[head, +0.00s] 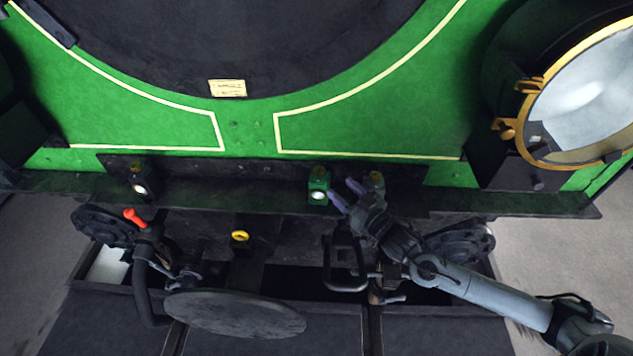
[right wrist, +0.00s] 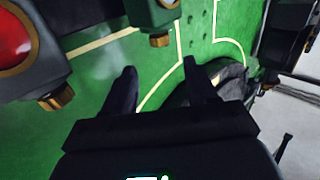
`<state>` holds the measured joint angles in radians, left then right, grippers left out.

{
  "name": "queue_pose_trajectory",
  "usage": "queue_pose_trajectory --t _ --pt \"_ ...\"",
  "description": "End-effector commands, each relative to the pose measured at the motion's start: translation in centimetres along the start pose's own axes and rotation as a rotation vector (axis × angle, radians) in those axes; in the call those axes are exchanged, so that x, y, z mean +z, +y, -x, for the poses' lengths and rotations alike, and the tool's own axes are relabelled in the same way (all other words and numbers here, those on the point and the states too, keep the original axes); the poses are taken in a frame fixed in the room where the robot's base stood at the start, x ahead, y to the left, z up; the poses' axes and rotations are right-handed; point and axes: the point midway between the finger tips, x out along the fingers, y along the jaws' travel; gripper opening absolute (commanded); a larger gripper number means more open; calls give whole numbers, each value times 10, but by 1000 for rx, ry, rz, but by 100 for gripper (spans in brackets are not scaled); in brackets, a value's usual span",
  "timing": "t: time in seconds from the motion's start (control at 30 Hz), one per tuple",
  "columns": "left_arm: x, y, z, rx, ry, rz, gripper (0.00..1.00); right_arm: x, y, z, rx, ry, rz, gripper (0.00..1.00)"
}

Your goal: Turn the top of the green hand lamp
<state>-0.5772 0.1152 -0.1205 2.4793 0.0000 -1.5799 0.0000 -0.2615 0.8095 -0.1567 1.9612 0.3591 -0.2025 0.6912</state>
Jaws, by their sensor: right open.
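The green hand lamp (head: 318,190) stands on the dark shelf below the green front, its pale round lens facing me and a small brass top on it. My right gripper (head: 344,193) is open, its two fingers just right of the lamp and apart from it in the picture. In the right wrist view the open fingers (right wrist: 160,73) have nothing between them. A dark greenish lamp with a brass knob (right wrist: 156,22) shows beyond them at the top edge, partly cut off; I cannot tell for sure that it is the green one. My left gripper is not in view.
A red-lensed lamp (right wrist: 22,55) is close at the left in the wrist view. Another dark lamp (head: 140,186) stands far left. A large brass-rimmed headlamp (head: 580,95) is at the right.

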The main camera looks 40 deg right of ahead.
Motion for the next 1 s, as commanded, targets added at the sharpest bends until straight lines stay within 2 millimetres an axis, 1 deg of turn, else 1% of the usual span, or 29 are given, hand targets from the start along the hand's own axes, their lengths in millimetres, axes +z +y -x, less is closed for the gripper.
queue_pose_trajectory --t 0.03,0.17,0.27,0.7,0.9,1.0 --pt "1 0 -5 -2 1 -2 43 3 0 -2 0 4 0 57" --pt "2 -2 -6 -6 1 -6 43 2 0 -9 0 7 0 57" --pt "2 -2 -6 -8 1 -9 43 2 0 -18 0 7 -1 57" --pt "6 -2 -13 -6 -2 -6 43 2 0 -79 1 7 -2 57" --pt "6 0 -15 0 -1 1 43 2 0 -99 1 5 -1 57" --pt "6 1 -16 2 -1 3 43 1 0 -105 0 6 -1 57"
